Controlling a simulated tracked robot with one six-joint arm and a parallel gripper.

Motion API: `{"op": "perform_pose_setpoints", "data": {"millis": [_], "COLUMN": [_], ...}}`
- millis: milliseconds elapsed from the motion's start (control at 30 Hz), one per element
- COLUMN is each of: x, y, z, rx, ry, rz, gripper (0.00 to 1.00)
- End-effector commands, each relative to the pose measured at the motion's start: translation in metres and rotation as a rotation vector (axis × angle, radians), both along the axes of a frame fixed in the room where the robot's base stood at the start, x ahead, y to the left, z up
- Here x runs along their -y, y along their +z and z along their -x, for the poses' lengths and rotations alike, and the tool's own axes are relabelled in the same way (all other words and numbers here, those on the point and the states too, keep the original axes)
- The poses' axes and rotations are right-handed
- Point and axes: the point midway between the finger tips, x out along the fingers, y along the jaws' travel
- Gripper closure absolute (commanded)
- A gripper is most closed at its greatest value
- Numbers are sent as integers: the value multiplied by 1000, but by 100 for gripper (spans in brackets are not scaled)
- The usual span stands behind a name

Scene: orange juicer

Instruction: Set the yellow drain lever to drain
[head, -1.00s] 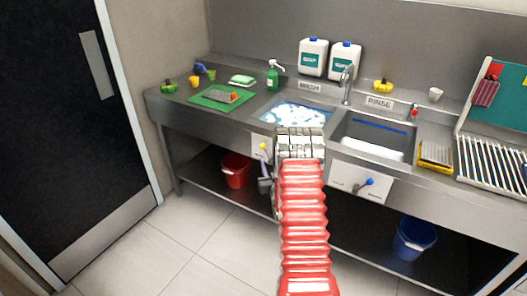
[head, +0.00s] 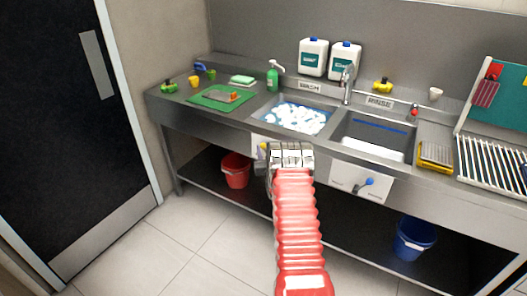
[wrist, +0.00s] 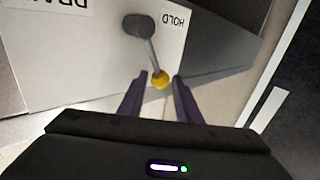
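The yellow drain lever's knob (wrist: 160,79) sits in the gap just beyond my fingertips in the wrist view. Its grey stem runs from a dark pivot (wrist: 138,26) on a white plate, and the lever leans to the HOLD label's side (wrist: 172,20). The DRAIN label (wrist: 55,8) is on the other side, and both labels appear upside down. My gripper (wrist: 159,90) is open, with a finger on either side of the knob; I cannot tell if either touches it. In the head view my gripper (head: 290,155) covers most of the lever plate under the wash sink.
The wash sink (head: 336,113) holds foamy water. The rinse sink (head: 375,135) is to its right, with a blue-knobbed lever (head: 368,182) below. A red bucket (head: 236,171) and a blue bucket (head: 413,240) stand on the lower shelf. The floor in front is clear.

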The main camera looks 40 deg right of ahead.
Motion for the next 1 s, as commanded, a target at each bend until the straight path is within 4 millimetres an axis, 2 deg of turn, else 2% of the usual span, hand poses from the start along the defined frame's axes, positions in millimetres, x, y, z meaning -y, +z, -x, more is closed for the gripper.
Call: {"op": "perform_pose_setpoints", "data": {"millis": [300, 733, 1000], "x": [1, 1, 1], "y": [0, 0, 0], "z": [-1, -1, -1], "rx": [0, 0, 0], "ry": [0, 0, 0], "rz": [0, 0, 0], "gripper": [69, 99, 100]}}
